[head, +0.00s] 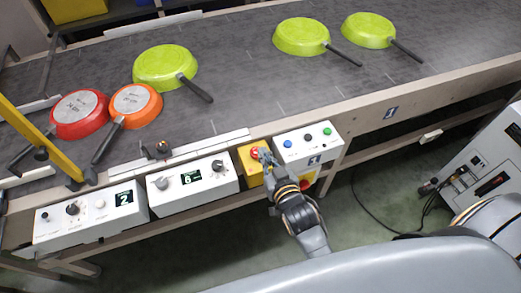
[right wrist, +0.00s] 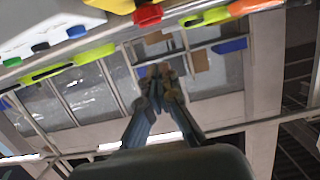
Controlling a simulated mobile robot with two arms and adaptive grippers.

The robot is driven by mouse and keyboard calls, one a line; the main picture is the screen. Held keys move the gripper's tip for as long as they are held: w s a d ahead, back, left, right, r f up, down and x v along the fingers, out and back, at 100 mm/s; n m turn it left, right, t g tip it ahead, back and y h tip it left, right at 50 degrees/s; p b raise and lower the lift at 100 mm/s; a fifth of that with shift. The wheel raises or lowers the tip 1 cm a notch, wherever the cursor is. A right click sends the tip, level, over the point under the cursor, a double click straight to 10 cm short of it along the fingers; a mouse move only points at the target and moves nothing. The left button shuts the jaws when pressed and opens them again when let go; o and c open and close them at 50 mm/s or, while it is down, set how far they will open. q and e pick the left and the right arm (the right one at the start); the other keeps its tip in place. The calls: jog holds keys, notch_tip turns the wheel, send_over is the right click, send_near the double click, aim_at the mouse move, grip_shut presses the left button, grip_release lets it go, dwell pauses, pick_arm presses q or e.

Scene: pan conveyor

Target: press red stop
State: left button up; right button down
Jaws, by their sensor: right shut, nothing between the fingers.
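The red stop button (head: 256,152) sits on a small yellow box (head: 249,168) on the front side of the conveyor. In the right wrist view the red button (right wrist: 148,15) shows at the top edge. My right gripper (head: 266,157) is shut and empty, its fingertips right at the button in the head view and partly covering it. In the right wrist view the gripper (right wrist: 158,72) points below the button in the picture; I cannot tell whether it touches. My left gripper is not in view.
A control box (head: 303,149) with blue, black and green buttons is right of the yellow box. A dial box (head: 205,190) and another one (head: 84,222) are to its left. Green pans (head: 165,64), an orange pan (head: 137,101) and a red pan (head: 80,112) lie on the conveyor (head: 240,83).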

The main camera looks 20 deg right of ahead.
jog(key=shift+b+v, duration=0.35)
jog(key=shift+v, duration=2.55)
jog(key=shift+r, duration=0.15)
